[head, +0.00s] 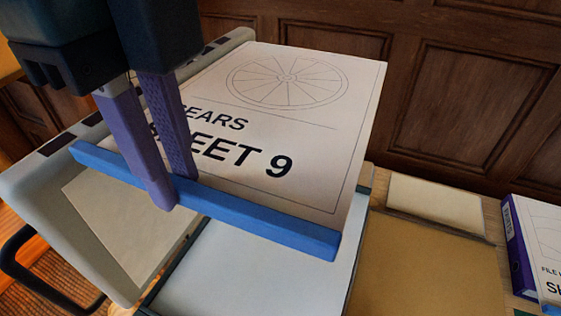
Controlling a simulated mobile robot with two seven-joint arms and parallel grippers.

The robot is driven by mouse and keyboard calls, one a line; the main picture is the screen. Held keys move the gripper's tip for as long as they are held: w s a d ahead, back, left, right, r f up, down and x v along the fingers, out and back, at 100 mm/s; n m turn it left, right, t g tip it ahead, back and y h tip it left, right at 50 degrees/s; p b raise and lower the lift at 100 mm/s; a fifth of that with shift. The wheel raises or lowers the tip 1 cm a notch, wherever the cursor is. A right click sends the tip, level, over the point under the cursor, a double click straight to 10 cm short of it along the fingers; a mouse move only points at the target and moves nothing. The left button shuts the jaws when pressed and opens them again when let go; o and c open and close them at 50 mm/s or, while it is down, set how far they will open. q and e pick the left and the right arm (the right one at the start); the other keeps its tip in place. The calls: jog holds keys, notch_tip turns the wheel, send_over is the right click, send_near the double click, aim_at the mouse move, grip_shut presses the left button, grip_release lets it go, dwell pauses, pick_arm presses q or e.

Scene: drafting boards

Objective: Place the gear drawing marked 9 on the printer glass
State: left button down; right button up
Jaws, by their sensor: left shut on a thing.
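The gear drawing marked 9 (305,110) is a white sheet with a spoked wheel, "SHEET 9" lettering and a blue strip (265,222) along its near edge. My left gripper (174,194) is shut on this blue strip, left of its middle, and its fingers cover part of the lettering. The sheet lies over part of the pale grey printer (35,185); I cannot tell whether it touches. A flat beige-grey panel of the printer, perhaps its glass (125,225), shows at left; the rest is hidden under the sheet. My right gripper is not in view.
A white surface with a dark edge (270,272) lies below the strip. To the right are a tan board (425,270), a cream pad (436,204) and a purple-edged file (517,245) with a sheet. A dark panelled wall (470,90) stands behind.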

pick_arm(q)
notch_tip(320, 180, down, 35)
jog(key=b, duration=1.7)
jog(key=shift+b, duration=0.35)
jog(key=c, duration=0.8)
grip_release()
jog(key=shift+f, duration=0.1)
jog(key=shift+c, duration=0.2)
